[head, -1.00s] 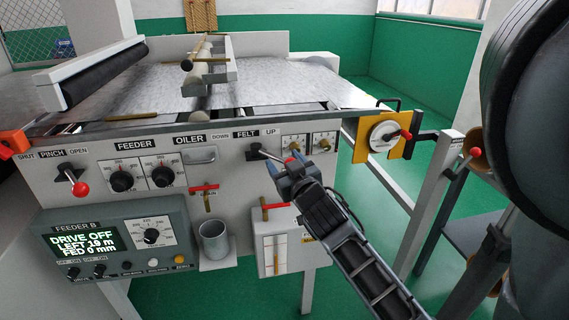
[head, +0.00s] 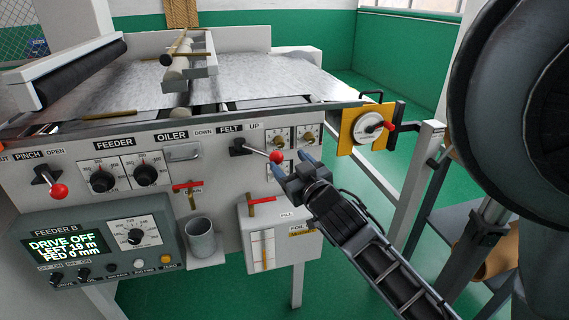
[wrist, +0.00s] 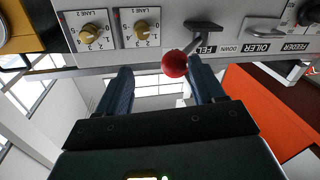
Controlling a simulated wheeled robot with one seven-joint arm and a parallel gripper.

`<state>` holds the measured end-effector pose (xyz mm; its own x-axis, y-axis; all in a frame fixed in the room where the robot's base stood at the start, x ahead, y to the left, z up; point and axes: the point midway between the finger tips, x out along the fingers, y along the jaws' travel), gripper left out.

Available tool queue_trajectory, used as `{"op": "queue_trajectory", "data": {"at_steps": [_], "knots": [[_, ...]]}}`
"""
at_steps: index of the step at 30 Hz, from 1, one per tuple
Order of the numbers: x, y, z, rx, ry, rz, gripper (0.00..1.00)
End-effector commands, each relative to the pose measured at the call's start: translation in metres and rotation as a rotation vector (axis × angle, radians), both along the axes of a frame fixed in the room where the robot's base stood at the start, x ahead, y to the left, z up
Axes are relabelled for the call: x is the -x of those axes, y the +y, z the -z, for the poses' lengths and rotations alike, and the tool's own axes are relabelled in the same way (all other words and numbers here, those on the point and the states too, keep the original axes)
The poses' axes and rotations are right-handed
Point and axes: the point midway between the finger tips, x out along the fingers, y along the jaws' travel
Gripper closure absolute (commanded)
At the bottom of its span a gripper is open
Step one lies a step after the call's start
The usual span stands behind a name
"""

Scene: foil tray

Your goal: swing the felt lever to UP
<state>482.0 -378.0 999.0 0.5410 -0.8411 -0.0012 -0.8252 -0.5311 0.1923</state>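The felt lever (head: 258,151) is a dark rod with a red knob (head: 277,157), on the panel below the FELT and UP labels. It points right and slightly down, toward the UP side. My gripper (head: 293,163) is open in front of the panel, just right of the knob. In the wrist view, the red knob (wrist: 174,63) is close to the tip of the right finger, by the opening between the fingers (wrist: 158,75). I cannot tell whether they touch. Nothing is held.
Two lane dials (wrist: 140,33) sit close beside the lever. A pinch lever (head: 50,181) with a red knob is at the left. A cup (head: 200,238) and a white box (head: 283,238) are mounted below. A yellow-backed dial (head: 368,127) is at the right.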

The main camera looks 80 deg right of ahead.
Motion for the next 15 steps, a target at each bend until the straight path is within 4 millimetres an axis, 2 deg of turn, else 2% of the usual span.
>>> {"op": "queue_trajectory", "data": {"at_steps": [6,15], "knots": [[0.016,0.004,0.001,0.001,0.004,0.006,0.38],[0.025,0.009,0.000,0.000,0.001,0.004,0.38]]}}
